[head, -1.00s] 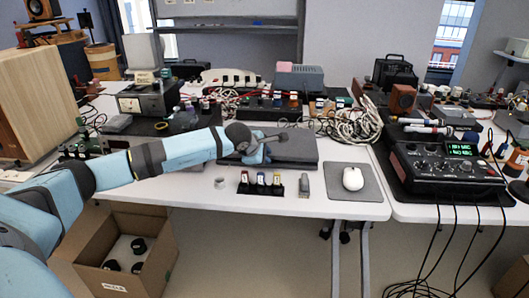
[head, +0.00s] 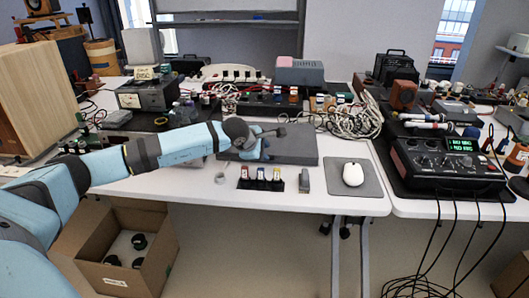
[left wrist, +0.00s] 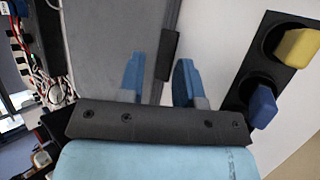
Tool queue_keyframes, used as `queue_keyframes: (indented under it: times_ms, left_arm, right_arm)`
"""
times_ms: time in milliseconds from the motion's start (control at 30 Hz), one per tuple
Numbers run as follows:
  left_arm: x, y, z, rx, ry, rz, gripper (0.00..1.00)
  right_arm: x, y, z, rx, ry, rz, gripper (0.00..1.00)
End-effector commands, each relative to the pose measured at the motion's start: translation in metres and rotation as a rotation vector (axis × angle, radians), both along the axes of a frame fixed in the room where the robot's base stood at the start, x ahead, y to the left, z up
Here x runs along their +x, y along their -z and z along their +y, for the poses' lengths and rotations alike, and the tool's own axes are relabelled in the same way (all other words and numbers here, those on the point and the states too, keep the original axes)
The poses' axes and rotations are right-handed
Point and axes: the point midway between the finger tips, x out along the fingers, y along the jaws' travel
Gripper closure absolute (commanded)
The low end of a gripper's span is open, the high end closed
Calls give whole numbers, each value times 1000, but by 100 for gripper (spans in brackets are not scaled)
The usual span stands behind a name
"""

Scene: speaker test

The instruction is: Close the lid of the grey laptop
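The grey laptop (head: 292,146) lies on the white table in the middle of the head view. It looks like a flat slab, with its lid down or nearly down; a small remaining gap cannot be told. My left gripper (head: 264,148) is at the laptop's top, over its left-centre part, and hides some of it. In the left wrist view the two blue fingers (left wrist: 160,78) stand apart with nothing held between them. The laptop's grey surface (left wrist: 105,40) is at the left finger and its edge runs between the fingers. My right gripper is out of view.
In front of the laptop are a black holder with coloured pieces (head: 261,184), a small grey block (head: 304,181) and a roll (head: 220,178). A mouse (head: 353,174) on a grey pad is at right. Cables (head: 345,122) and equipment crowd the back.

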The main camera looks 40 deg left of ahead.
Motion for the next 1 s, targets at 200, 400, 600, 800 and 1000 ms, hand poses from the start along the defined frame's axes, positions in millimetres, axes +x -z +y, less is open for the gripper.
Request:
queue_keyframes:
  times_ms: [200, 400, 600, 800, 1000]
  left_arm:
    - [-34, -37, 2, 3, 1, 1, 68]
    - [-64, -68, 3, 2, 1, 0, 68]
    - [-81, -85, 3, 0, 0, 2, 68]
    - [-85, -89, 3, -1, 0, 2, 68]
    - [-85, -89, 3, -1, 0, 2, 68]
  right_arm:
    - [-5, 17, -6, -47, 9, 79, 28]
    - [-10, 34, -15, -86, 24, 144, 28]
    - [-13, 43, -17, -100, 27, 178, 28]
    - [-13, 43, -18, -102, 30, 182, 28]
    - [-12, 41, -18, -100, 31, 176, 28]
